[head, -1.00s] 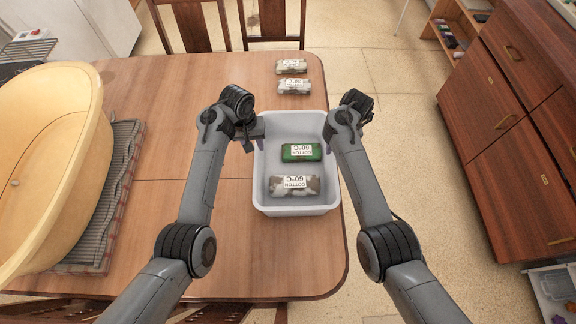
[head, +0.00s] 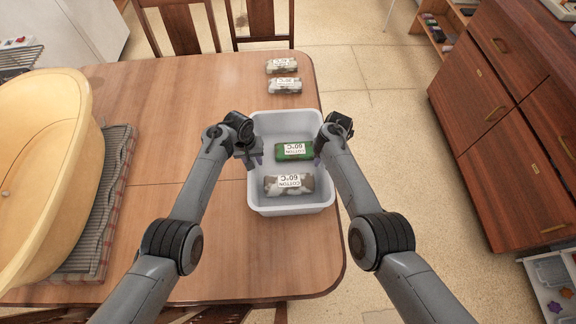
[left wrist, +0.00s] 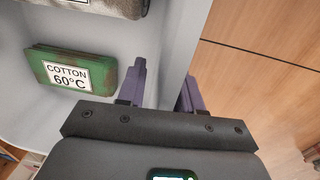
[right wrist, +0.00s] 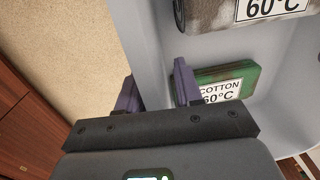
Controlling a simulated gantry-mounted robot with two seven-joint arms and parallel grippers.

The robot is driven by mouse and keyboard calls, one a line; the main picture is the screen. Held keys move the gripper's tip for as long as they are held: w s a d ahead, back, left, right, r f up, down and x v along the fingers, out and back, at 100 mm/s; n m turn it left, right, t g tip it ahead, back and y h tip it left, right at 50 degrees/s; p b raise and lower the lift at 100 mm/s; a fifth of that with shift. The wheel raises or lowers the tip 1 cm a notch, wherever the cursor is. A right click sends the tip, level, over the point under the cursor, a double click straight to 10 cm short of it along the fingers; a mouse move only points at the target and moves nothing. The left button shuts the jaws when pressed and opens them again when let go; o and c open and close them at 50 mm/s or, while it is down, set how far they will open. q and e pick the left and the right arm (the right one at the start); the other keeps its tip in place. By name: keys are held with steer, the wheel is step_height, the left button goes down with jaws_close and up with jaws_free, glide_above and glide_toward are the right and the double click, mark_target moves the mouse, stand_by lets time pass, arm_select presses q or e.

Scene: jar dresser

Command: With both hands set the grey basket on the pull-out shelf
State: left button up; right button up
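The light grey basket (head: 291,205) stands on the wooden table near its right edge. It holds a green package (head: 294,151) and a grey-brown patterned package (head: 289,185), both labelled COTTON 60°C. My left gripper (head: 255,160) is at the basket's left wall; in the left wrist view its purple fingers (left wrist: 162,88) are apart, on either side of the wall. My right gripper (head: 319,158) is at the right wall; in the right wrist view its fingers (right wrist: 157,90) are apart, with the wall between them. I cannot clearly make out the pull-out shelf.
Two more packages (head: 284,85) lie behind the basket. Chairs (head: 262,22) stand behind the table. Floor between is clear.

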arm_select(q)
steer(key=shift+f, duration=0.75)
arm_select(e)
steer(key=shift+a+f, duration=0.1)
steer(key=shift+f, duration=0.6)
arm_select(q)
jaws_close()
arm_select(e)
jaws_close()
arm_select(q)
steer(key=shift+r, duration=0.1)
